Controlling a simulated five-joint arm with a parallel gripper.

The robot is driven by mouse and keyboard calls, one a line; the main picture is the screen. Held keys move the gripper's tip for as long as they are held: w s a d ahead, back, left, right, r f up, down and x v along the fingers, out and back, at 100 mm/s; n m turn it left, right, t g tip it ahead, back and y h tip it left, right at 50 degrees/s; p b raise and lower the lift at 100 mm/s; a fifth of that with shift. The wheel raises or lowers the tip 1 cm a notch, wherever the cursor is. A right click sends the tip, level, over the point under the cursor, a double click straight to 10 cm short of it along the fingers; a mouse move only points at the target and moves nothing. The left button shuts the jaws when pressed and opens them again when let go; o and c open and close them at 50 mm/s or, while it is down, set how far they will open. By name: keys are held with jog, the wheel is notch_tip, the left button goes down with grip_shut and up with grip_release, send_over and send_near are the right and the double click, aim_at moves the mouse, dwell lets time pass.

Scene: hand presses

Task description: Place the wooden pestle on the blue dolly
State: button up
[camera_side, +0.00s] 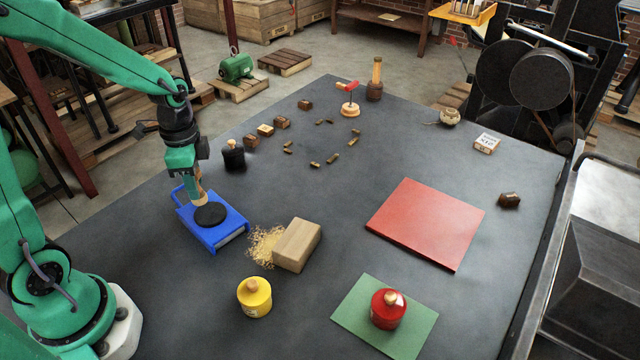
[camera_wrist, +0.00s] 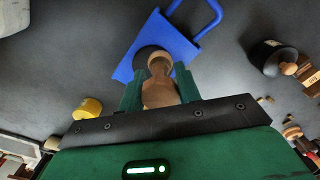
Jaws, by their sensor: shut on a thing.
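The wooden pestle (camera_side: 200,199) is upright in my gripper (camera_side: 194,187), over the blue dolly (camera_side: 230,222). In the wrist view, the turned wooden pestle (camera_wrist: 160,91) sits between the two green fingers of my gripper (camera_wrist: 158,84), which are shut on it. The blue dolly (camera_wrist: 182,45) with its looped handle lies beyond it. A round black disc (camera_side: 210,214) shows on the dolly at the pestle's lower end. I cannot tell whether the pestle touches the disc or is just above it.
A black weight with a knob (camera_side: 234,157) stands behind the dolly. A wooden block (camera_side: 297,245) beside sawdust (camera_side: 262,245) lies to the right. A yellow weight (camera_side: 254,297) is in front; a red one (camera_side: 388,309) stands on a green mat (camera_side: 352,318). A red mat (camera_side: 425,222) is bare.

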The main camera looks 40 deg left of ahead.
jog(key=shift+f, duration=0.75)
jog(key=shift+f, duration=0.15)
jog(key=o, duration=1)
jog(key=shift+o, duration=0.2)
notch_tip(320, 180, up, 12)
jog(key=shift+r, duration=0.15)
